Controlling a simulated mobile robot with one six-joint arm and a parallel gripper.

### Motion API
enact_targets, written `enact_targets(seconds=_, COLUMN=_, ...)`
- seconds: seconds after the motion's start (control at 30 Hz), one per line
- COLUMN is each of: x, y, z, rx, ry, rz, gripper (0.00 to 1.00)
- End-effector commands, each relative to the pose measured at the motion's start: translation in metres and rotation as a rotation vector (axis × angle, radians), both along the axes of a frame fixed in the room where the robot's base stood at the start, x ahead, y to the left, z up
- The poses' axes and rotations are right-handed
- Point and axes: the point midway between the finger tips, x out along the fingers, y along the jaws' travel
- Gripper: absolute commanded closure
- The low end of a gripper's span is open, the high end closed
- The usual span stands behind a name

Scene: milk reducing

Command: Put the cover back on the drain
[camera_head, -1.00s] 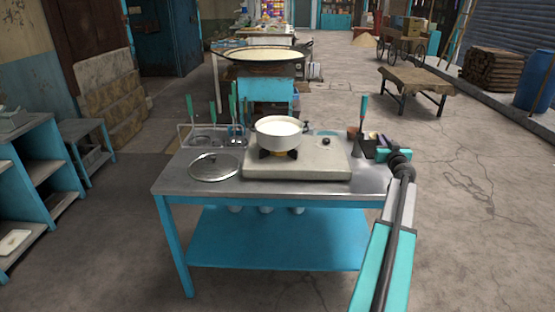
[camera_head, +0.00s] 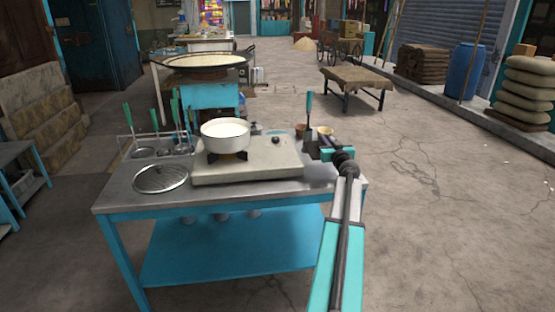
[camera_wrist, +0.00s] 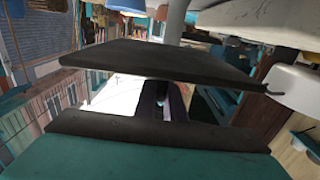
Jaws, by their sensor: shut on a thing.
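My gripper (camera_head: 318,146) is at the right end of the metal-topped table, next to an upright green-handled tool (camera_head: 309,106). In the wrist view its two dark jaws (camera_wrist: 162,98) lie above and below a narrow dark thing (camera_wrist: 165,108). The gripper is shut on this thing. The jaws hide most of it, so I cannot tell what it is. I make out neither a drain nor a drain cover for certain in either view.
A white pot (camera_head: 225,133) stands on a stove (camera_head: 265,165) on the table (camera_head: 115,195). Green-handled utensils (camera_head: 153,135) stand in a rack behind the lid. A large pan (camera_head: 200,62) is behind. Open concrete floor (camera_head: 440,220) lies to the right.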

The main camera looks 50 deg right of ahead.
Motion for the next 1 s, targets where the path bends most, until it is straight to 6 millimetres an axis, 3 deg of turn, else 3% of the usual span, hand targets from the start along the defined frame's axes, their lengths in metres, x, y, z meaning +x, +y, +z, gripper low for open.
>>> enact_targets(seconds=0.4, x=0.001, y=0.001, z=-0.044, rx=0.002, ry=-0.001, rz=0.002, gripper=1.0)
enact_targets(seconds=0.87, x=0.002, y=0.001, z=-0.05, rx=0.0, ry=-0.001, rz=0.003, gripper=1.0)
enact_targets(seconds=1.0, x=0.002, y=0.001, z=-0.061, rx=0.001, ry=-0.001, rz=0.003, gripper=1.0)
